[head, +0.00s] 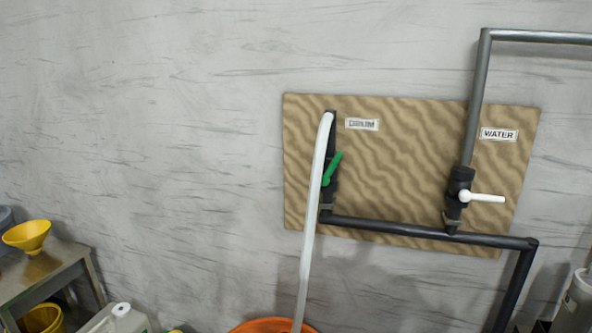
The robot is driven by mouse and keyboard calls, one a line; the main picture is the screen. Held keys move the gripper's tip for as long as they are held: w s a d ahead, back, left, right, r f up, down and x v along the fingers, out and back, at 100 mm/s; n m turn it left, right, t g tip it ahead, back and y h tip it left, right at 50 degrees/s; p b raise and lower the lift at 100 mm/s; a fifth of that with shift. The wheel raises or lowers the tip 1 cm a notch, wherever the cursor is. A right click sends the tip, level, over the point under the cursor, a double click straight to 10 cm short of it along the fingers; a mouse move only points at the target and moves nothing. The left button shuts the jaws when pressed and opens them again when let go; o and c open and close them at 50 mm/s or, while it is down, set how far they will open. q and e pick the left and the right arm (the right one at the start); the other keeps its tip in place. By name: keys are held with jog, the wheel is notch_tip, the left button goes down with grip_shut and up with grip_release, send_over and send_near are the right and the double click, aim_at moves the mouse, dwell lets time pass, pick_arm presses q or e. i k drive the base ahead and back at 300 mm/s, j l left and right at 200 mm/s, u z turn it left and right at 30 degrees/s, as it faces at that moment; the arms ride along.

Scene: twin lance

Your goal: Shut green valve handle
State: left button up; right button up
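The green valve handle (332,168) is on a dark vertical pipe on the left part of a tan wavy-patterned board (400,150) on the wall. The handle is tilted, its upper end leaning right, close to the pipe's line. A pale hose (312,205) hangs from the top of that pipe and partly hides it. A label (362,125) sits to the upper right of the handle; its text is hard to read. Neither of my grippers shows in the head view.
A white handle (485,198) sticks out right from a second valve under a WATER label (499,134). Dark pipes run below. An orange container (272,326) is under the hose. A metal table (45,275) with a yellow funnel (27,235) stands at left.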

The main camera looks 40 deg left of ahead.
aim_at(326, 179)
jog(key=u, duration=1)
